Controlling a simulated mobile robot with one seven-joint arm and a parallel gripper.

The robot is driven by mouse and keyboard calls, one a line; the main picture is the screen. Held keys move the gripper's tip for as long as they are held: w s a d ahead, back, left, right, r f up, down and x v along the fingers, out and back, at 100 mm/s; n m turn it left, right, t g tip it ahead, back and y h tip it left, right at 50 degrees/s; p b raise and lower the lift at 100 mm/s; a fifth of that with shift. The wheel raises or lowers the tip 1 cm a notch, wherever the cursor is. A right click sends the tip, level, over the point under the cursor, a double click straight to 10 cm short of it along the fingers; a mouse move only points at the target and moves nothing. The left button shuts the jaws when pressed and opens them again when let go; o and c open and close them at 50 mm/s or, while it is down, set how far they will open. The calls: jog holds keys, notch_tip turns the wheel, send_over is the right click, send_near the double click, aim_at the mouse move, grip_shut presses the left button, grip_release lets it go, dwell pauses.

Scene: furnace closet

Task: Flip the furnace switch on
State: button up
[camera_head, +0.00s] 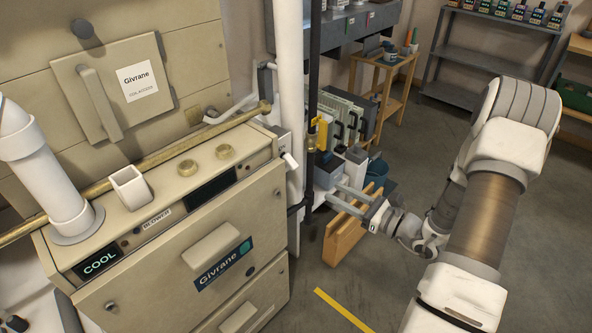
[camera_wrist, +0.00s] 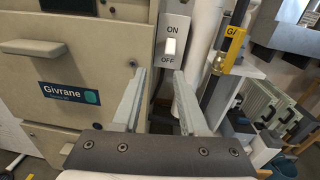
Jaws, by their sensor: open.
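The furnace switch (camera_wrist: 170,46) shows in the wrist view as a white lever on a light grey plate, with ON above it and OFF below. The lever sits low, near the OFF label. The plate is at the furnace's right side. My gripper (camera_wrist: 159,80) is open and empty, its two fingers apart below the switch in the picture and not visibly touching it. In the head view my gripper (camera_head: 338,196) points left toward the white pipe. The beige furnace (camera_head: 150,285) carries a Givrane label.
A white vertical pipe (camera_head: 288,100) and a dark pipe (camera_head: 314,80) stand beside the furnace. A yellow-tagged valve (camera_head: 320,134) is on the dark pipe. A wooden panel (camera_head: 350,232) stands below my gripper. Grey shelves (camera_head: 455,93) are behind; the floor at right is open.

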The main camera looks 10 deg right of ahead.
aim_at(294, 167)
jog(key=shift+m+t+h, duration=0.4)
jog(key=shift+m+t, duration=0.1)
jog(key=shift+m, duration=0.1)
jog(key=x, duration=0.5)
jog(key=f+b+x, duration=0.1)
jog(key=x, duration=0.5)
jog(key=d+b+x, duration=0.1)
jog(key=x, duration=0.4)
jog(key=shift+w+a+f, duration=0.2)
jog(key=shift+w, duration=0.5)
grip_shut()
